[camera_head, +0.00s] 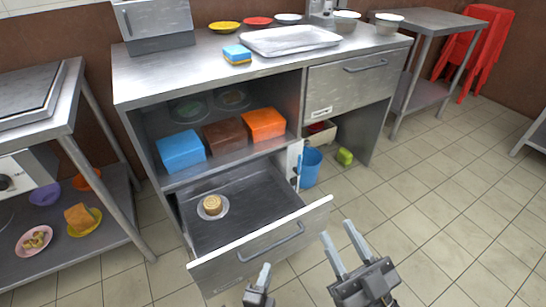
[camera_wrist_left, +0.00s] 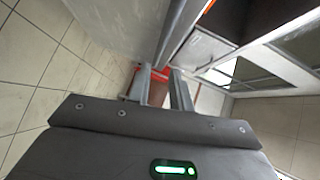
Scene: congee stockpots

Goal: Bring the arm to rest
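My left gripper (camera_head: 261,280) is at the bottom edge of the head view, in front of the pulled-out drawer (camera_head: 250,215). In the left wrist view its two fingers (camera_wrist_left: 158,85) stand apart with nothing between them. My right gripper (camera_head: 345,247) is to its right, above the tiled floor and beside the drawer's right front corner. Its two fingers are apart and empty. Neither gripper appears to touch the drawer handle (camera_head: 272,243).
The open drawer juts toward me with a small plate holding a round tan item (camera_head: 212,205). Blue (camera_head: 181,151), brown (camera_head: 224,136) and orange (camera_head: 263,124) boxes sit on the shelf above. A metal table (camera_head: 62,110) stands left. Floor (camera_head: 440,200) at right is clear.

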